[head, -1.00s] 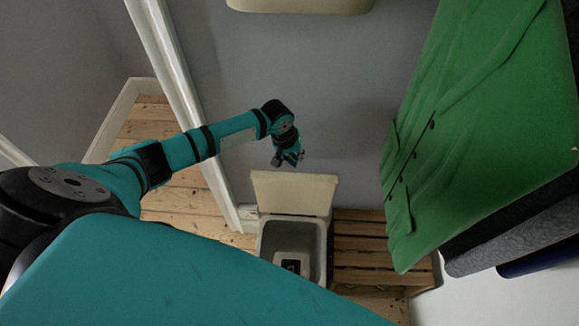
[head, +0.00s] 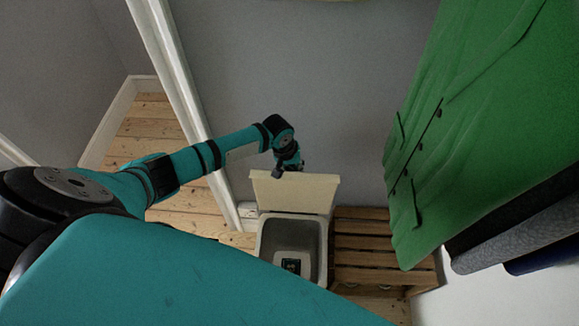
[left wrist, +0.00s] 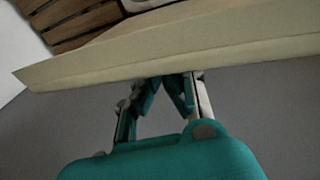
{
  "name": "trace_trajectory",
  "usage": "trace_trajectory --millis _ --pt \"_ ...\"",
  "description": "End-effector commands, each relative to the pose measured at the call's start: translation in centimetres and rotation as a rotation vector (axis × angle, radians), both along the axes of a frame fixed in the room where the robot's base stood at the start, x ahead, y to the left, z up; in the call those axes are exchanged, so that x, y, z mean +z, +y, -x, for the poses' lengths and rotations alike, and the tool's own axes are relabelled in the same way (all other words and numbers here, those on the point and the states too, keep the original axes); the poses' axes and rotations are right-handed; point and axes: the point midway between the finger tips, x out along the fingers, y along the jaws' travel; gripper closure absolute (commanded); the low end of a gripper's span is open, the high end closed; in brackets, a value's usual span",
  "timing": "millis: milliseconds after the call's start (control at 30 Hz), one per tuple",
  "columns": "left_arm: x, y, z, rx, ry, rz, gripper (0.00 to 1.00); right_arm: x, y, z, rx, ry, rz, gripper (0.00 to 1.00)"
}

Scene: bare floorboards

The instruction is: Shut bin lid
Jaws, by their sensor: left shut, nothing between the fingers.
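The bin (head: 264,245) stands on the floor against the wall, a grey open box with a dark and pale item inside. Its cream lid (head: 294,194) is raised and stands up at the back. My left gripper (head: 290,168) is at the lid's upper edge, on the wall side. In the left wrist view the lid (left wrist: 190,50) spans the upper part, and the shut, empty fingers (left wrist: 168,82) are at its edge. I cannot tell whether they touch it. My right gripper is not in view.
A slatted wooden crate (head: 362,245) stands right beside the bin. A green coat (head: 450,130) and dark garments (head: 520,235) hang at the right. A white post (head: 172,70) and bare floorboards (head: 140,140) are at the left.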

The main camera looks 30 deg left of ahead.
Motion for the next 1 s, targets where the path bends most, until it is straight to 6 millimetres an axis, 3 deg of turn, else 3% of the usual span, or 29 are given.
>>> trace_trajectory --millis 100,600,1000 --pt "0.2 -0.6 1.3 -0.002 0.006 0.001 1.00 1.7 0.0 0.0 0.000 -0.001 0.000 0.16" --pt "-0.7 -2.8 5.8 -0.001 0.005 0.003 1.00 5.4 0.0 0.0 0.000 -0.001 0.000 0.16" --pt "-1.4 -4.0 8.2 -0.001 0.002 0.002 1.00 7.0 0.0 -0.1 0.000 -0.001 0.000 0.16"
